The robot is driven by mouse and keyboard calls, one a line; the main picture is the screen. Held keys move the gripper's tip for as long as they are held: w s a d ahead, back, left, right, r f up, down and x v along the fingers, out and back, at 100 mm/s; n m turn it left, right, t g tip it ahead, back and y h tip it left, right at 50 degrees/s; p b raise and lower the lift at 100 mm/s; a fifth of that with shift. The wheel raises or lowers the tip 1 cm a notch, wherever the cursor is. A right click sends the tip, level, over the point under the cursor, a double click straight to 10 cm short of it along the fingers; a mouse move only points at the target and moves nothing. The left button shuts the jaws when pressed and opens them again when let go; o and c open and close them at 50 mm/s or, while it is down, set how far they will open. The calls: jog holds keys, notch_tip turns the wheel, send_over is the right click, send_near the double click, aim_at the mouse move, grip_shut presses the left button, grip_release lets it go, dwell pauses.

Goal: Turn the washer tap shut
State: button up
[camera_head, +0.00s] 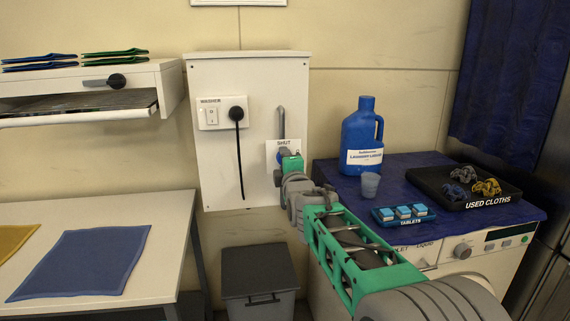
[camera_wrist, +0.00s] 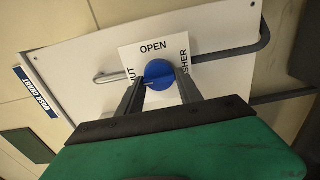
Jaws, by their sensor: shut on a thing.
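The washer tap has a round blue knob (camera_wrist: 158,72), seen in the wrist view on a pipe against a white label plate (camera_wrist: 130,58). The plate carries the words OPEN, SHUT and WASHER, partly covered. My gripper (camera_wrist: 160,88) is shut on the knob, with one finger on each side of it. A thin mark on the knob seems to point left, toward the SHUT side; its exact angle is hard to tell. In the head view, my gripper (camera_head: 281,162) is at the wall board, just below the word SHUT, and mostly hides the knob.
The white wall board (camera_head: 220,80) holds a switch and a black plug (camera_head: 237,113) with a hanging cord, left of my gripper. A blue laundry liquid bottle (camera_head: 362,135), a cup (camera_head: 370,185) and a tablet tray (camera_head: 403,221) stand at right. A lidded grey bin (camera_head: 258,270) is below.

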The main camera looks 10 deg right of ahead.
jog(key=o, duration=1.3)
jog(key=shift+o, duration=0.2)
jog(key=s, duration=0.7)
jog(key=shift+s, duration=0.4)
